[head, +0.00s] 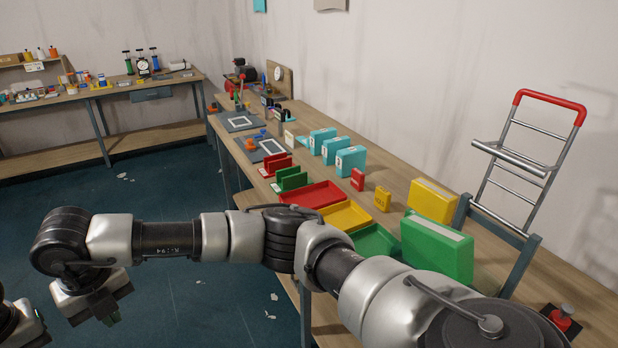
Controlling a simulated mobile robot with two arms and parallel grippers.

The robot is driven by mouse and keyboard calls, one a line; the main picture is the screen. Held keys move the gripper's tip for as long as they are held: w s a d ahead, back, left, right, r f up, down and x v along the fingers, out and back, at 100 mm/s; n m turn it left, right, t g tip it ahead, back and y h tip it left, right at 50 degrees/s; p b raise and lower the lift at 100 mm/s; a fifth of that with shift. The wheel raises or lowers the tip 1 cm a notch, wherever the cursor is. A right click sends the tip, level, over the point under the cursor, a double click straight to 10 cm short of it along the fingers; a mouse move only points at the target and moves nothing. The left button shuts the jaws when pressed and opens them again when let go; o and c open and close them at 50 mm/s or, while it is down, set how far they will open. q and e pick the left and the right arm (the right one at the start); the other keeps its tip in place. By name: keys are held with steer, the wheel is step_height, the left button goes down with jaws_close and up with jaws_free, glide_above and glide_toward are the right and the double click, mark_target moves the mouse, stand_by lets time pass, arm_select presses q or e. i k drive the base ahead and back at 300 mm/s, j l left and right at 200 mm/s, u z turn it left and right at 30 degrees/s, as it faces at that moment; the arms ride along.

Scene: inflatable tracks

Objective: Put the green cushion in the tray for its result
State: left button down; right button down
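I cannot make out a green thing that is clearly a cushion. A large green block (437,250) with a pale top edge stands upright at the bench's near end. A red tray (312,195), a yellow tray (345,216) and a green tray (375,241) lie in a row to its left; my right arm partly hides the green one. My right gripper (108,314) hangs over the floor at lower left, far from the trays. It is small and dark, with a greenish patch at its tip; its opening is unclear. Only a bit of my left arm shows.
Small red (357,180) and yellow (382,200) blocks, a large yellow block (433,201) and several cyan boxes (349,161) stand behind the trays. Red (275,166) and green (292,178) holders stand beyond. A red-topped rack (520,150) stands right. Open floor lies left.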

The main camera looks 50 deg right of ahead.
mark_target(313, 201)
steer(key=i+z, duration=0.25)
steer(key=i, duration=0.4)
steer(key=i+j+z, duration=0.1)
steer(key=i+z, duration=0.2)
steer(key=i, duration=0.3)
steer(key=i+z, duration=0.15)
steer(key=i, duration=1.1)
steer(key=i+z, duration=0.25)
steer(key=i, duration=0.35)
steer(key=i+j+z, duration=0.2)
steer(key=i, duration=0.45)
steer(key=i+z, duration=0.2)
steer(key=z, duration=0.3)
steer(key=i+z, duration=0.2)
steer(key=z, duration=0.25)
steer(key=i+z, duration=0.25)
steer(key=z, duration=0.25)
steer(key=i+z, duration=0.2)
steer(key=z, duration=2.15)
